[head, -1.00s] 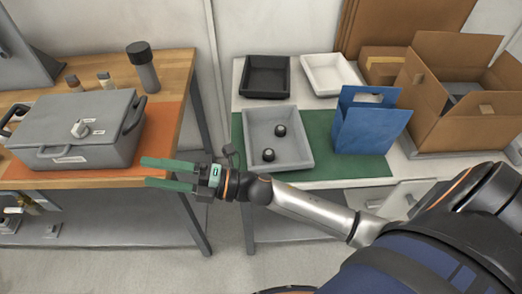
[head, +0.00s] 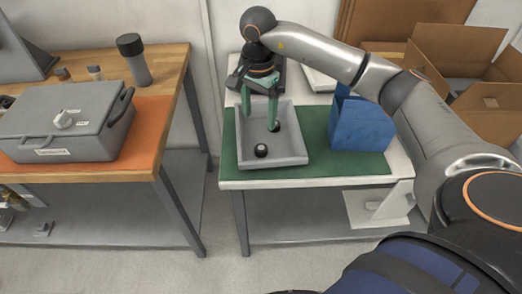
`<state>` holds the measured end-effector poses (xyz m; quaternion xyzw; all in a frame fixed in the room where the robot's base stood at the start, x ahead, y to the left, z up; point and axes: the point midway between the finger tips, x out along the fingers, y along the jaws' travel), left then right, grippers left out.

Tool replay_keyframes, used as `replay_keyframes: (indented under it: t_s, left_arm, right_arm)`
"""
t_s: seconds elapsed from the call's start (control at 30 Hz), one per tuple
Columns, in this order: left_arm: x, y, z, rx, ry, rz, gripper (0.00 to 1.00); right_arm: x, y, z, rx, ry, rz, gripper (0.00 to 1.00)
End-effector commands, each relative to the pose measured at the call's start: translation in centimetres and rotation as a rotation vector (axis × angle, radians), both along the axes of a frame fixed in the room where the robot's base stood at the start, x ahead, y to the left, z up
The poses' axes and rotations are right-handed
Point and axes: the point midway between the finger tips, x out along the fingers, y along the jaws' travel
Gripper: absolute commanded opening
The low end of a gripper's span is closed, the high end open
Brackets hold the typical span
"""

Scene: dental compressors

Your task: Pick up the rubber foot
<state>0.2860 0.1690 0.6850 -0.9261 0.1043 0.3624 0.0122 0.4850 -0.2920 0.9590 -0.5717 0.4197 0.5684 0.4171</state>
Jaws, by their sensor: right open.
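Two small black rubber feet with pale tops lie in a grey tray (head: 292,155) on the right table. The nearer rubber foot (head: 261,150) lies in the open, left of the tray's middle. The farther rubber foot (head: 276,126) is partly hidden by a fingertip of my right gripper (head: 259,127). That gripper points down over the tray's back half with its green fingers apart and nothing held. One finger is close to the farther foot; I cannot tell if they touch. My left gripper is not in view.
A blue paper bag (head: 359,126) stands right of the tray on the green mat (head: 318,170). Open cardboard boxes (head: 450,62) are behind it. The left table holds a grey case (head: 60,128) and a dark cylinder (head: 134,60). A gap separates the tables.

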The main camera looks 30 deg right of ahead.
Motion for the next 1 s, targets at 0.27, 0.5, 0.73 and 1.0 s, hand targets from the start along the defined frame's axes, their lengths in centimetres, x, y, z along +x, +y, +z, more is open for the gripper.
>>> replay_keyframes:
  t_s: [0.27, 0.5, 0.73, 1.0]
  left_arm:
    - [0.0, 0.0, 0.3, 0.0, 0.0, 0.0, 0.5]
    - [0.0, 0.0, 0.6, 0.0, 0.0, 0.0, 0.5]
    - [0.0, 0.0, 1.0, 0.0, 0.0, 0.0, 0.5]
    - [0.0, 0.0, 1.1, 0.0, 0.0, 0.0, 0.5]
  right_arm:
    - [-0.1, 0.0, -5.0, 0.004, 0.005, -0.001, 0.8]
    - [-0.2, 0.0, -6.9, 0.004, 0.004, -0.001, 0.8]
    - [-0.3, -0.3, -10.3, 0.006, 0.005, -0.001, 0.8]
    - [-0.2, -0.4, -11.3, 0.005, 0.001, 0.001, 0.8]
